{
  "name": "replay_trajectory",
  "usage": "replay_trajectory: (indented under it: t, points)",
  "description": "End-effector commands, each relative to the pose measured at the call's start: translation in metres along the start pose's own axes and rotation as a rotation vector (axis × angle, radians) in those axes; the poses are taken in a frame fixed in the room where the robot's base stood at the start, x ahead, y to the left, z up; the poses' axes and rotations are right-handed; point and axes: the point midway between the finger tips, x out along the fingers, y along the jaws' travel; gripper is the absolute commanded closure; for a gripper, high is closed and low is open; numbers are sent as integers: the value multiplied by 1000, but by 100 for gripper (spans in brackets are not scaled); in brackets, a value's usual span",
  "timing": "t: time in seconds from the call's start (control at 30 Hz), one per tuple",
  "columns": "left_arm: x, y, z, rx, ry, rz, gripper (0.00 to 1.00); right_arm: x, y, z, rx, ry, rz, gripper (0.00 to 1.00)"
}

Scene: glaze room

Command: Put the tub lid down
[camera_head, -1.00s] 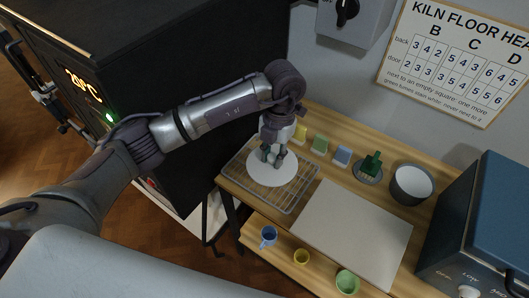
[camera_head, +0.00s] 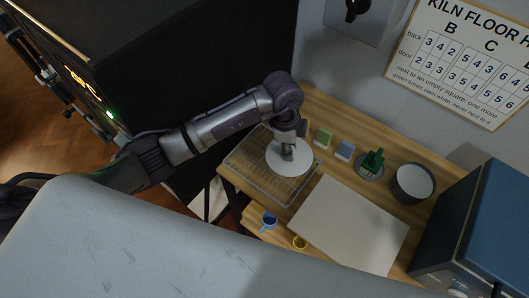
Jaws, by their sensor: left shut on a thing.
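The tub lid (camera_head: 302,166) is a flat white disc over the back right part of the wire rack (camera_head: 245,177) on the bench. My left gripper (camera_head: 287,153) points down at its middle and is shut on it, hiding its centre. I cannot tell whether the lid touches the rack or hangs just above it. The tub (camera_head: 408,194) is dark grey, with a white surface inside its rim, and stands at the back right of the bench. My right gripper is not in view.
A pale board (camera_head: 350,225) lies right of the rack. Green (camera_head: 323,137) and blue (camera_head: 344,150) blocks and a dish with a dark green thing (camera_head: 373,161) stand behind. Blue (camera_head: 268,221) and yellow (camera_head: 299,243) cups stand in front. A blue box (camera_head: 485,220) stands right.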

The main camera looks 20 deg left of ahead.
Motion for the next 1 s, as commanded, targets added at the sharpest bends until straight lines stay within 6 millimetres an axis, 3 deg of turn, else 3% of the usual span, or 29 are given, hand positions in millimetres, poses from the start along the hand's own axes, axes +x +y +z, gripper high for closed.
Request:
replay_trajectory:
  t: [0.03,0.2,0.4,0.57,0.8,1.0]
  points:
    - [15,-5,16,-5,-3,0,100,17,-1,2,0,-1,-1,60]
    - [32,-20,54,-2,-2,0,100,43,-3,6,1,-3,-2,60]
    - [41,-31,82,1,0,0,100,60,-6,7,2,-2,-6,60]
    - [45,-33,88,4,0,1,100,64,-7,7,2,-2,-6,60]
    - [80,-32,92,4,1,2,100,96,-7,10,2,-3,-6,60]
    - [79,-33,93,4,0,1,100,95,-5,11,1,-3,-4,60]
